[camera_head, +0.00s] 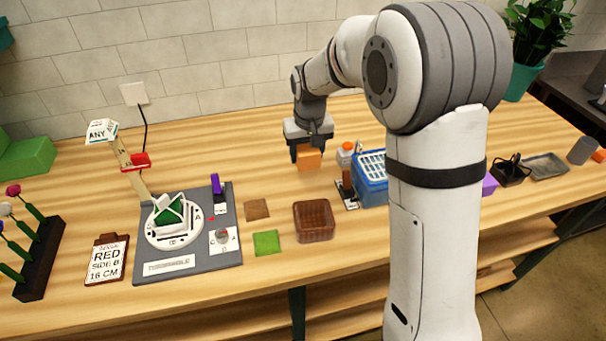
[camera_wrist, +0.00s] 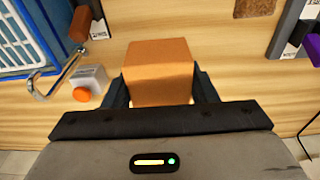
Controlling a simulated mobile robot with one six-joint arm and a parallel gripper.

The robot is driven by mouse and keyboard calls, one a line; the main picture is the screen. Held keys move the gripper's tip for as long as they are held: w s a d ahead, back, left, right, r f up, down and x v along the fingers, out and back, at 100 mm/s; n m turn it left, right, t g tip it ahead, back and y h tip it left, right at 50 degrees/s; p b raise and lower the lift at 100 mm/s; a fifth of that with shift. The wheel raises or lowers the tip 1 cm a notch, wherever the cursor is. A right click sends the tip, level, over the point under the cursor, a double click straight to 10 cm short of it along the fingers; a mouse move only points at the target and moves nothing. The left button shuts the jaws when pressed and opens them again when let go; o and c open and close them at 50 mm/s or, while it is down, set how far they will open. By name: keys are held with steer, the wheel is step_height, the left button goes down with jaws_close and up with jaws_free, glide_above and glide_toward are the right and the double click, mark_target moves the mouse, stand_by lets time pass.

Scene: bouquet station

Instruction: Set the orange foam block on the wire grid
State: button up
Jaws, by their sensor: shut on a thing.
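The orange foam block (camera_head: 308,159) is between the fingers of my gripper (camera_head: 307,152), above the wooden counter behind the brown basket. In the wrist view the block (camera_wrist: 158,72) sits squarely between the two dark fingers (camera_wrist: 160,90), which are shut on it. The wire grid (camera_head: 371,164) is a white grid on top of a blue bin, to the right of my gripper and partly hidden by my arm. The grid also shows at the upper left of the wrist view (camera_wrist: 18,38). The block is apart from the grid.
The brown basket (camera_head: 314,220) is in front. A grey board with a turntable (camera_head: 185,232) is at left.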

mark_target(310, 156)
steer(key=shift+s+a+f+p, duration=0.1)
steer(key=shift+f+p, duration=0.45)
steer(key=shift+f, duration=4.25)
steer(key=o, duration=1)
steer(key=shift+r, duration=0.1)
steer(key=r, duration=0.4)
steer(key=s+r, duration=0.1)
steer(key=r, duration=0.3)
steer(key=r+b, duration=0.1)
steer(key=r, duration=0.3)
steer(key=shift+s+d, duration=0.2)
steer(key=shift+s+d+r, duration=0.25)
steer(key=shift+r, duration=0.05)
steer(key=s+d+r+m, duration=0.1)
steer(key=s+d+r, duration=0.1)
steer(key=s+d, duration=0.3)
steer(key=s+d+r+m+t, duration=0.1)
steer(key=s+d, duration=0.4)
steer(key=s, duration=0.6)
steer(key=s+d+r+m, duration=0.1)
steer(key=s+d+r, duration=0.1)
steer(key=s+d, duration=0.3)
steer(key=s, duration=0.4)
steer(key=shift+r+t, duration=0.3)
steer(key=shift+t, duration=0.1)
steer(key=shift+c, duration=0.3)
